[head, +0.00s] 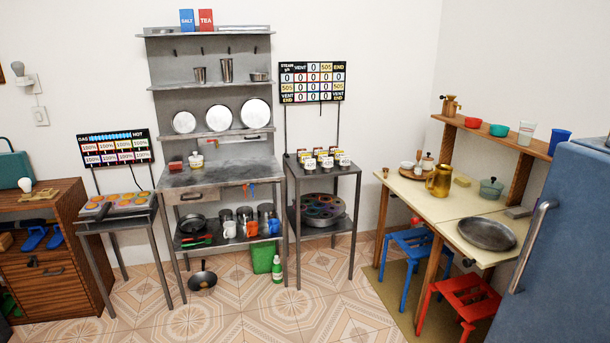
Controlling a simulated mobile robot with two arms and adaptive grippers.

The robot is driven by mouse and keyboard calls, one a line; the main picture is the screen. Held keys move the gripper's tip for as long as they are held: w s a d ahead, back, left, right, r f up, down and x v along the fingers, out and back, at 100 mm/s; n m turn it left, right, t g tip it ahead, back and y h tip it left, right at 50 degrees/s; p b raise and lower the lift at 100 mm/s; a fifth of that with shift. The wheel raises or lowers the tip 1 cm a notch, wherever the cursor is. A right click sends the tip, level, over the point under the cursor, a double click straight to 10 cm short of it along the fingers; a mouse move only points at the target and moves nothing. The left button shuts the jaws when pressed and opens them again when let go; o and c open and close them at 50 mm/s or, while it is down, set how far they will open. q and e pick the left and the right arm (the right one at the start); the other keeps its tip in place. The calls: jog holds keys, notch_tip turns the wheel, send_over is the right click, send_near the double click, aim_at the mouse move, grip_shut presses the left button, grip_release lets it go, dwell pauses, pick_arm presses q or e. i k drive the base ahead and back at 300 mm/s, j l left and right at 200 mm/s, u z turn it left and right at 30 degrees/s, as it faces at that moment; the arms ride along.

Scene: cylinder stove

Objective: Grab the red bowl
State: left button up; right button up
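The red bowl (473,122) is small and stands upright on the wooden wall shelf (510,141) at the right. It sits between a copper-brown pot (450,106) on its left and a teal bowl (498,130) on its right. Nothing covers it. Neither of my grippers shows in the head view.
A blue fridge (565,230) fills the right edge.

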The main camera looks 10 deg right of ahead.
aim_at(470, 123)
jog(key=i+z, duration=0.3)
jog(key=i, duration=0.3)
jog(key=i+z, duration=0.35)
jog(key=i, duration=0.3)
jog(key=i+j+z, duration=0.3)
jog(key=i, duration=0.3)
